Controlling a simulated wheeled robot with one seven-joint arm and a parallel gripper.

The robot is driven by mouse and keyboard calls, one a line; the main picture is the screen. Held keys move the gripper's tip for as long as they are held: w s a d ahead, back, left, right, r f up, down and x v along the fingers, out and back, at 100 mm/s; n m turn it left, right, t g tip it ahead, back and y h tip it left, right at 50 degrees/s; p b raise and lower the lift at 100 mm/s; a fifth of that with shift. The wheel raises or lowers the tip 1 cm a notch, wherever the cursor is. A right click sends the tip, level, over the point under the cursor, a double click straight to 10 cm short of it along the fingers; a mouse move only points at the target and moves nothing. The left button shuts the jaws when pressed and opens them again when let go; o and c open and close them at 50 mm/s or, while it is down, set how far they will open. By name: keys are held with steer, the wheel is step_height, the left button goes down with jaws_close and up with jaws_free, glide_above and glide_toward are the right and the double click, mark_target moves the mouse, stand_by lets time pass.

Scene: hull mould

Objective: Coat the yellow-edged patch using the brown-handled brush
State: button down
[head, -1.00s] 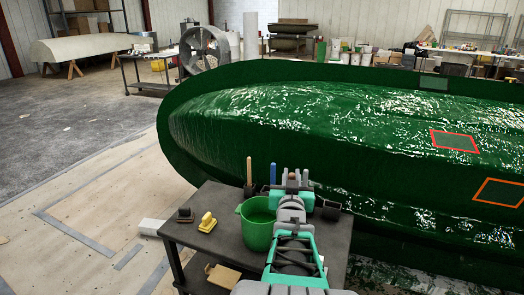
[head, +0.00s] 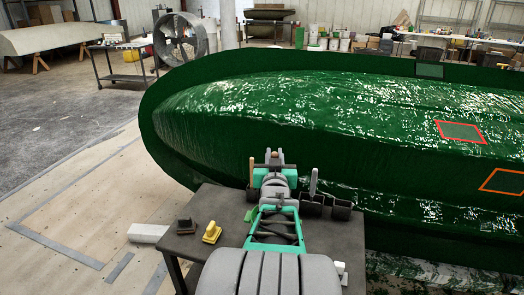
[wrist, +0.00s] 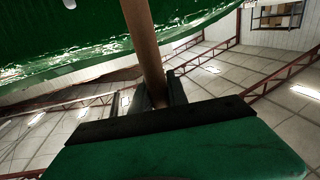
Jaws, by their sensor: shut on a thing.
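My gripper (head: 274,156) is above the back edge of the dark cart, in front of the green hull mould (head: 330,115). In the wrist view, its fingers (wrist: 160,92) are shut on a brown handle (wrist: 143,45). The brush's bristle end cannot be made out. No yellow-edged patch shows clearly. On the mould's side I see a red-edged patch (head: 460,132) and an orange-edged patch (head: 505,181), both to the right of my gripper.
The dark cart (head: 225,245) carries a tan-handled tool (head: 252,172) in a holder, a grey-handled one (head: 313,182), black cups (head: 341,209), a yellow block (head: 211,232) and a dark block (head: 185,226). My arm hides the cart's middle. Open floor (head: 80,205) lies to the left.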

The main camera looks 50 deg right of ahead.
steer(key=shift+s, duration=0.1)
step_height(320, 180, down, 14)
steer(key=b, duration=1.4)
steer(key=shift+r+b, duration=0.15)
steer(key=shift+b, duration=0.25)
steer(key=shift+a, duration=0.1)
step_height(320, 180, up, 12)
steer(key=p, duration=0.6)
stand_by(0.4)
